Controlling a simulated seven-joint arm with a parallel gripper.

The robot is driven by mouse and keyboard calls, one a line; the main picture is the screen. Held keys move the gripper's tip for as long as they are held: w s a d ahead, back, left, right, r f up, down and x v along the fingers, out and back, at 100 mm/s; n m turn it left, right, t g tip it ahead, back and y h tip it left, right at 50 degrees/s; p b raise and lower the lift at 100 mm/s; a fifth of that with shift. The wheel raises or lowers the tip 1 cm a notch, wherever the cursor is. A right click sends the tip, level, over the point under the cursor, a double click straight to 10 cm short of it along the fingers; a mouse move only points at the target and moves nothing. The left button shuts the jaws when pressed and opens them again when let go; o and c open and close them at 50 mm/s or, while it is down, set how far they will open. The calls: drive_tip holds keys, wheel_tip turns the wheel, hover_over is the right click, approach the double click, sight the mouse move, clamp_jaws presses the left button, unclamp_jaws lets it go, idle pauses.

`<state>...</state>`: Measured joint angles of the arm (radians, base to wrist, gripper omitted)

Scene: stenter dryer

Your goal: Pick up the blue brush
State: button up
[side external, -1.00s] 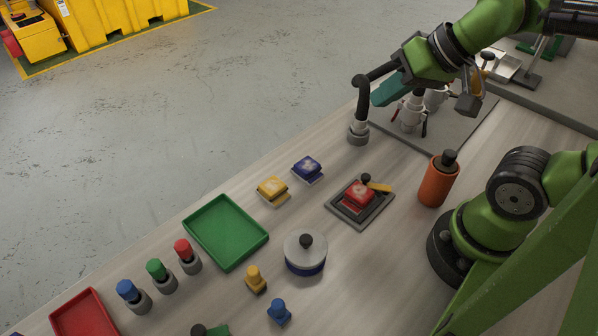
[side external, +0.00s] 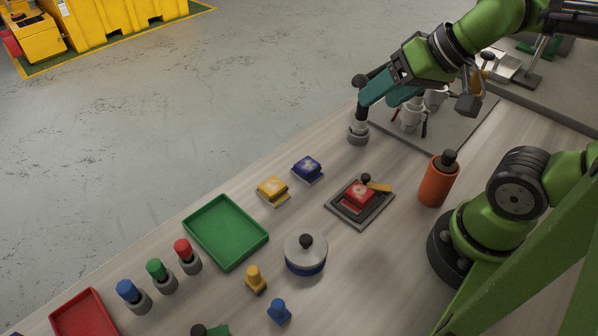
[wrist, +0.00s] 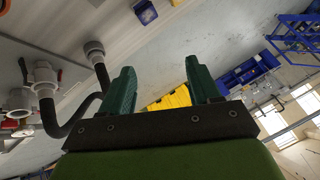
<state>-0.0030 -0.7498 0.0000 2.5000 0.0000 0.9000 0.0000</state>
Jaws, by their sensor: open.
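Several small blue-topped pieces lie on the table, and I cannot tell for sure which is the brush. A blue upright piece (side external: 279,312) stands at the front beside a yellow one (side external: 256,280). A blue-capped piece (side external: 127,290) stands in a grey holder at the left. A blue block (side external: 307,169) lies beside a yellow block (side external: 272,189); a blue block also shows at the top of the wrist view (wrist: 146,12). My gripper (wrist: 160,72) is open and empty, its two teal fingers apart. It is raised at the upper right, far from the upright blue piece.
A black bent pipe with a grey end (side external: 358,133) stands close to my gripper. A green tray (side external: 226,232), a round knobbed lid (side external: 305,255), a grey pad with a red block (side external: 360,194) and an orange bottle (side external: 438,182) occupy the table. The table's left edge borders open floor.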

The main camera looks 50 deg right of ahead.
drive_tip(key=w+a+f+n+g, duration=0.1)
drive_tip(key=a+f+n+g, duration=0.2)
drive_tip(key=a, duration=0.4)
drive_tip(key=n+g+h, duration=0.2)
drive_tip(key=n+g, duration=0.2)
drive_tip(key=n, duration=3.1)
hover_over(277, 304)
wheel_tip(277, 304, down, 4)
wheel_tip(277, 304, down, 16)
drive_tip(key=shift+f, duration=0.25)
clamp_jaws()
